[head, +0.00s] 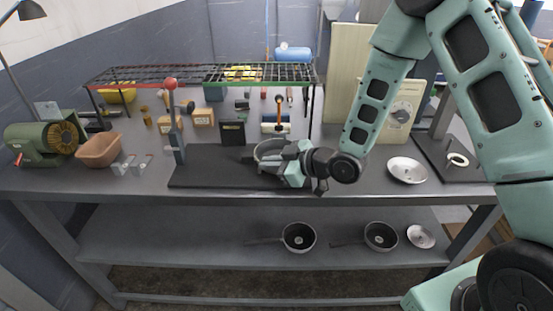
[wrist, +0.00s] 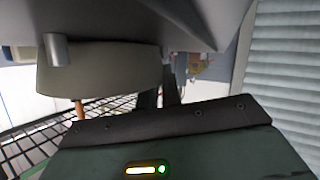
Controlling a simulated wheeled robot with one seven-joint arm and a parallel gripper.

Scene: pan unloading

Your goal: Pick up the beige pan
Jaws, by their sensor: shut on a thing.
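The beige pan (head: 264,148) is on or just above the dark board at the middle of the workbench in the head view, partly hidden by my gripper. Its beige side fills the upper left of the wrist view (wrist: 95,72). My gripper (head: 290,166) reaches in from the right and is shut on the pan at its near right side. In the wrist view the dark fingers (wrist: 160,95) stand against the pan's edge. The exact grip point is hidden, and I cannot tell whether the pan touches the board.
A wire rack (head: 200,75) stands over the back of the bench, with small boxes beneath it. A red-topped lever (head: 171,85) rises left of the pan. A metal lid (head: 407,170) lies to the right. Two dark pans (head: 299,237) (head: 380,236) sit on the lower shelf.

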